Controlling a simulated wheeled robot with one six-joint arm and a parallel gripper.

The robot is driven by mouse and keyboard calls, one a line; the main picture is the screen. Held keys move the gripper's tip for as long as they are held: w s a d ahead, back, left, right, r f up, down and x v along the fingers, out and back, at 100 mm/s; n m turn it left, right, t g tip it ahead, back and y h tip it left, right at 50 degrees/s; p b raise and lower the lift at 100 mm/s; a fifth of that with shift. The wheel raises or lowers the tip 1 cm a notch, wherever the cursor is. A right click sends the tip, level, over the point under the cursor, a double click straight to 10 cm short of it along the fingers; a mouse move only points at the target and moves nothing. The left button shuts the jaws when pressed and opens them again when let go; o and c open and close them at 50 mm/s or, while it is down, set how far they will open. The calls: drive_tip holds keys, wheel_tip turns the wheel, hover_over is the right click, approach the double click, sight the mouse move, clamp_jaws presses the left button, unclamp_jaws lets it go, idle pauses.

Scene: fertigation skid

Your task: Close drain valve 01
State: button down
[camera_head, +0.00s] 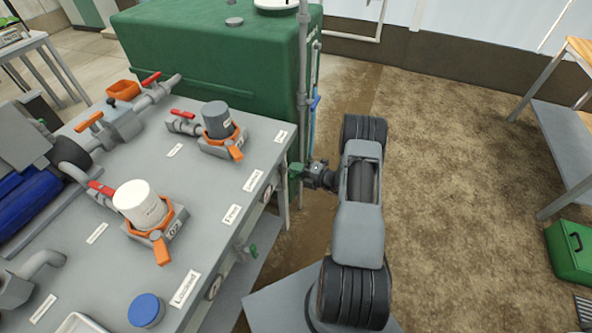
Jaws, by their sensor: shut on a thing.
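A green valve handle (295,172) sticks out from the table's right side, at the level of the far grey canister, and I take it as drain valve 01. My gripper (304,173) is at the end of my arm, shut on this handle from the right. The jaws and part of the handle are small and partly hidden, so the handle's exact angle is hard to read.
The grey table (215,190) carries a grey canister (216,120), a white canister (140,205), pipes with red handles and a blue cap (146,309). A green tank (215,60) and upright pipes (304,80) stand behind the handle. The floor to the right is open up to a green box (570,252).

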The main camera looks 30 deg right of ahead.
idle(0.3)
drive_tip(key=c, duration=1)
unclamp_jaws()
drive_tip(key=shift+c, duration=0.2)
drive_tip(key=shift+d, duration=0.1)
drive_tip(key=v, duration=1.3)
drive_tip(key=shift+s+d, duration=0.2)
drive_tip(key=shift+s, duration=0.1)
